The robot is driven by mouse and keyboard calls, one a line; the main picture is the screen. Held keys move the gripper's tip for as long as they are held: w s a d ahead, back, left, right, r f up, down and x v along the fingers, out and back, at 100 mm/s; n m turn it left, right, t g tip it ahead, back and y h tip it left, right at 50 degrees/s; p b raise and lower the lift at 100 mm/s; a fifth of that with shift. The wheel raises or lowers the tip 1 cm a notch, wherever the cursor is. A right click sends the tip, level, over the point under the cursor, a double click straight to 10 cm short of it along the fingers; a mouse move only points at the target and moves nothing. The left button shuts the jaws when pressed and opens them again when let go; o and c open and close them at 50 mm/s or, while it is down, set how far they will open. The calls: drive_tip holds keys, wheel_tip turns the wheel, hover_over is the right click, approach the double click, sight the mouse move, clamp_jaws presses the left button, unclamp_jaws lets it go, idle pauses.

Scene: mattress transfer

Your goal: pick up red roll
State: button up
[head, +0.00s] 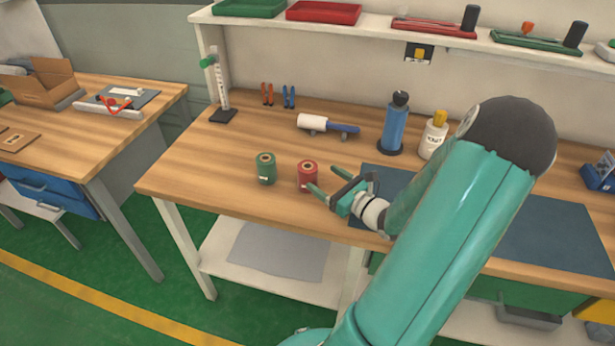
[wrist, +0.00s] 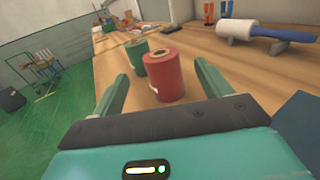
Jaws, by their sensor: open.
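The red roll (head: 308,177) stands upright on the wooden workbench, near its front edge. In the wrist view the red roll (wrist: 164,76) stands ahead of my gripper, between the lines of its two fingers. My gripper (head: 327,180) is open, just to the right of the roll in the head view, with its fingers pointing toward it. The wrist view shows my gripper's fingers (wrist: 165,85) spread apart and nothing held. From these views I cannot tell whether a fingertip touches the roll. A green roll (head: 265,169) stands upright to the left of the red one.
A lint roller with a blue handle (head: 330,126) lies behind the rolls. A blue bottle (head: 393,127) and a white bottle (head: 432,138) stand farther right. A dark mat (head: 550,233) covers the bench's right part. Bare wood (head: 195,160) lies left of the green roll.

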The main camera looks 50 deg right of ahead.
sight(304, 163)
drive_tip(key=w, duration=0.9)
drive_tip(key=shift+w+d+r, duration=0.1)
drive_tip(key=shift+w+d, duration=0.05)
drive_tip(key=shift+d, duration=0.05)
drive_tip(key=c, duration=1.2)
drive_tip(key=shift+c, duration=0.2)
drive_tip(key=shift+r, duration=0.15)
